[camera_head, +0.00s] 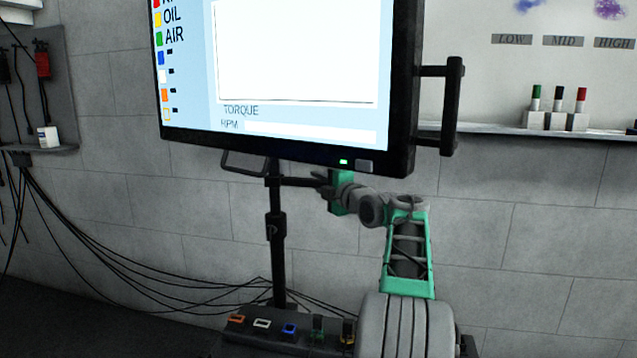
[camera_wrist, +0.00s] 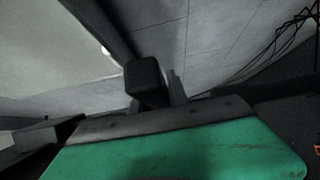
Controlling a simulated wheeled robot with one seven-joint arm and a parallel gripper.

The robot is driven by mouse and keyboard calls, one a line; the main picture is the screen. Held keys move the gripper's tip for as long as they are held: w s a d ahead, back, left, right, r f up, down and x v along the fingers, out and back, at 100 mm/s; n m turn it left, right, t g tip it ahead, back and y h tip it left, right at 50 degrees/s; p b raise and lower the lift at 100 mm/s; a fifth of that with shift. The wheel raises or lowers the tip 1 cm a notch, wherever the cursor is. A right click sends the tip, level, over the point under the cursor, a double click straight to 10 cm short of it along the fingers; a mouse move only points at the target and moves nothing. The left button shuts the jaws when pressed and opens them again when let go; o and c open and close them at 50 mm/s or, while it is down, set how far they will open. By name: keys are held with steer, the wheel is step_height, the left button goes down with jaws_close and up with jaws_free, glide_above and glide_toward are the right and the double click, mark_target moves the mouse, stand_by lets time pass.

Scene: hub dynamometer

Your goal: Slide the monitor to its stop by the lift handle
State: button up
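The monitor (camera_head: 290,133) is a large black-framed screen on a thin black stand (camera_head: 276,230). A black loop handle (camera_head: 243,168) hangs under its lower left edge, and a black upright bar handle (camera_head: 453,105) stands off its right side. I cannot tell which is the lift handle. My gripper (camera_head: 318,182) is below the monitor's lower edge, near the stand, to the right of the loop handle and apart from it. Its dark fingers are small there. In the wrist view a dark block (camera_wrist: 148,82) stands beyond my green hand; the finger opening is unclear.
Cables hang along the grey wall on the left. A low dark base with several coloured connectors (camera_head: 290,328) lies at the stand's foot. A shelf (camera_head: 530,131) at right carries white blocks with coloured tops. The wall space right of my arm looks clear.

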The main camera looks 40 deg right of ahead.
jaws_close()
stand_by(0.9)
